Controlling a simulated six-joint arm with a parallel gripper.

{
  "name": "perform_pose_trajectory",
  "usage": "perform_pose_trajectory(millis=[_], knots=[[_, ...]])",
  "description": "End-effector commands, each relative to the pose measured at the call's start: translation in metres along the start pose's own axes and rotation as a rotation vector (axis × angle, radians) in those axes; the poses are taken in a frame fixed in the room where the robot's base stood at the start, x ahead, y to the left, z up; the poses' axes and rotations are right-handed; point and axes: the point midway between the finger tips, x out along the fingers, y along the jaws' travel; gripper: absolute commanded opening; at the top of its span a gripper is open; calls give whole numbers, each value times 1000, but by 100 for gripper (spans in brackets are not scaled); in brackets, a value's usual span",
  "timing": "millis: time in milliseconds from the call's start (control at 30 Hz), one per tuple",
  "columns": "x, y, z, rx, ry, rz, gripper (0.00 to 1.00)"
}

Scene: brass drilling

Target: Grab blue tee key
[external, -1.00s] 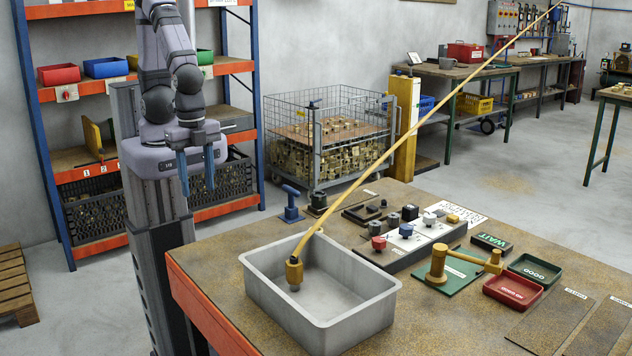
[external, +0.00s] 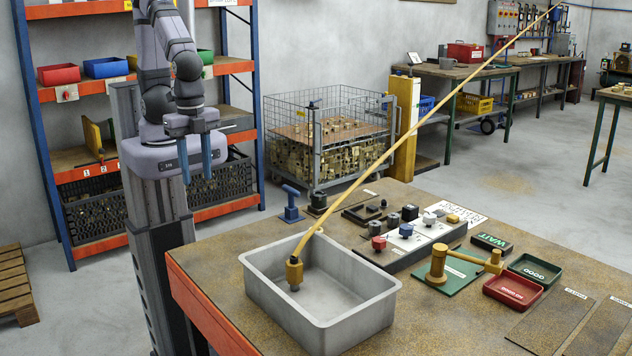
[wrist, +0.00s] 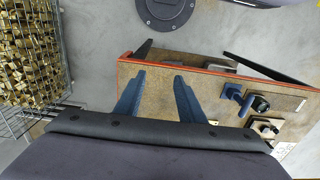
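The blue tee key (external: 291,204) stands upright at the back left edge of the bench, behind the grey bin, its crossbar on top. It also shows in the wrist view (wrist: 237,98), to the right of my fingers. My gripper (external: 197,178) hangs left of the bench, well apart from the key, with its two blue fingers spread and pointing down. In the wrist view my gripper (wrist: 160,82) has a clear gap between the fingertips and nothing in it.
A control panel (external: 405,241) and green fixture plate lie farther right.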

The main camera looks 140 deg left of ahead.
Motion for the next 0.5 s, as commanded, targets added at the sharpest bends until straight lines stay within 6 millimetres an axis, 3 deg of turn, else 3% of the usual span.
perform_pose_trajectory(millis=[100,367,500], knots=[[-24,0,-1,0,7,0,36],[-4,-11,12,-356,-96,128,36],[3,-16,15,-621,-154,236,36]])
